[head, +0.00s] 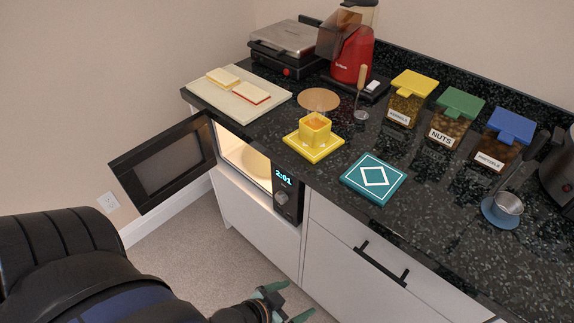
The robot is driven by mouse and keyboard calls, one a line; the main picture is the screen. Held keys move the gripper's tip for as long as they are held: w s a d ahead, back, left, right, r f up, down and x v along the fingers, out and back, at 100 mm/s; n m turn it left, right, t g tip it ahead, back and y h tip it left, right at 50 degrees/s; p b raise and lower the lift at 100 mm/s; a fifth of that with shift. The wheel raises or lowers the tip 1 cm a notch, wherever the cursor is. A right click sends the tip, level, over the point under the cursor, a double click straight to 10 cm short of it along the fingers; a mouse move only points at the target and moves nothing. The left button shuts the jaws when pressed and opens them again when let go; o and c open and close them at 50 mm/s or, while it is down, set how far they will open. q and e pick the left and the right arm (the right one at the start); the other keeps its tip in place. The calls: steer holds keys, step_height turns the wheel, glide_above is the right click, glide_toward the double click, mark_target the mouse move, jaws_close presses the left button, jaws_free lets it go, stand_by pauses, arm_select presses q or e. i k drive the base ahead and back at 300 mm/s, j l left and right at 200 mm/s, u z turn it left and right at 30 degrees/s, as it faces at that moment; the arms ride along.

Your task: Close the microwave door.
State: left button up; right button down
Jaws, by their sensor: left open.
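The microwave (287,196) is built into the cabinet under the dark counter. Its display reads 2:01 and its lit inside shows a pale round plate (256,164). The microwave door (165,166) stands wide open, swung out to the left, with a dark window and black frame. My left gripper (287,304) is at the bottom middle, below and in front of the microwave. Its two greenish fingers are apart with nothing between them. It is clear of the door. My right gripper is not in view.
The counter (325,175) holds a board with sandwiches (240,93), a yellow cup (315,132), a teal square (374,180), lidded jars (451,118) and a red machine (350,55). A drawer handle (382,262) juts out at right. Carpet (185,250) is clear below the door.

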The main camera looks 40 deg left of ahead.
mark_target(152, 172)
steer(key=j+u, duration=0.8)
steer(key=k+l+u, duration=0.15)
steer(key=l, duration=0.2)
steer(key=k+l+u, duration=0.15)
steer(key=l, duration=0.2)
steer(key=k+l+u, duration=0.2)
steer(key=j+z, duration=0.25)
steer(key=j, duration=0.3)
steer(key=k+j+z, duration=0.1)
steer(key=j+z, duration=0.15)
steer(key=j, duration=0.65)
steer(key=i+j+z, duration=0.15)
steer(key=j, duration=0.25)
